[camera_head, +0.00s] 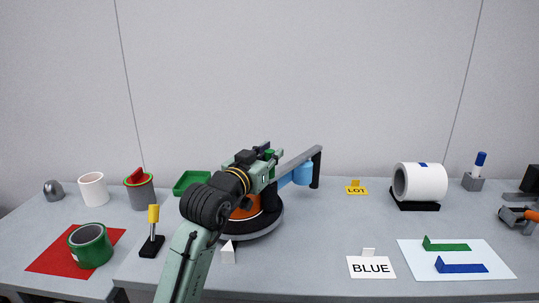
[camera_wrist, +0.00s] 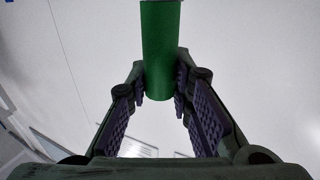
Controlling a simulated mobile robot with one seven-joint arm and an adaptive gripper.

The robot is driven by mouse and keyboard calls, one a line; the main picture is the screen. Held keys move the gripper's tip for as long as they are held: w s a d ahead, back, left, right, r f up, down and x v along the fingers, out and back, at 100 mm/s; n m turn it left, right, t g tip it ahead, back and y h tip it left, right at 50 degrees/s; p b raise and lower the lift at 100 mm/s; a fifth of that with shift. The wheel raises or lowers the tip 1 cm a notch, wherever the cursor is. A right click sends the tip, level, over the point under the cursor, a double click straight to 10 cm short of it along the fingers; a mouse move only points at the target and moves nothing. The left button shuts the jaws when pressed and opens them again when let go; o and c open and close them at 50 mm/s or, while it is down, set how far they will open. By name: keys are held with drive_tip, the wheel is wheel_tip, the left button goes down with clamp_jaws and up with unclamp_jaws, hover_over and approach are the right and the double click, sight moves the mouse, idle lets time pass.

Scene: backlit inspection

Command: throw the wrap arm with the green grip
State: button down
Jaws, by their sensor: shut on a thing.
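The wrap arm (camera_head: 298,160) is a grey bar that slants up to the right and meets a dark upright post. A light blue roll (camera_head: 303,174) is beside the post, under the bar. The green grip (camera_wrist: 161,45) is a green cylinder in the wrist view, with its near end between my finger pads. My gripper (camera_head: 272,156) is shut on the green grip; it also shows in the wrist view (camera_wrist: 161,78). A dark round turntable (camera_head: 262,226) with an orange thing (camera_head: 244,213) on it is partly hidden behind my arm.
At left stand a green tape roll (camera_head: 90,246) on a red mat (camera_head: 50,259), a yellow-topped lever (camera_head: 152,231), cups and a green tray (camera_head: 190,181). At right are a white roll (camera_head: 420,182), a BLUE card (camera_head: 371,267) and a pale sheet (camera_head: 415,262).

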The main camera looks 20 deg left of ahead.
drive_tip(key=d, duration=0.3)
drive_tip(key=shift+s+d, duration=0.1)
drive_tip(key=shift+s, duration=0.3)
drive_tip(key=c, duration=1.4)
unclamp_jaws()
drive_tip(key=s, duration=0.4)
drive_tip(key=s+a, duration=0.1)
drive_tip(key=s, duration=0.7)
drive_tip(key=shift+a, duration=0.35)
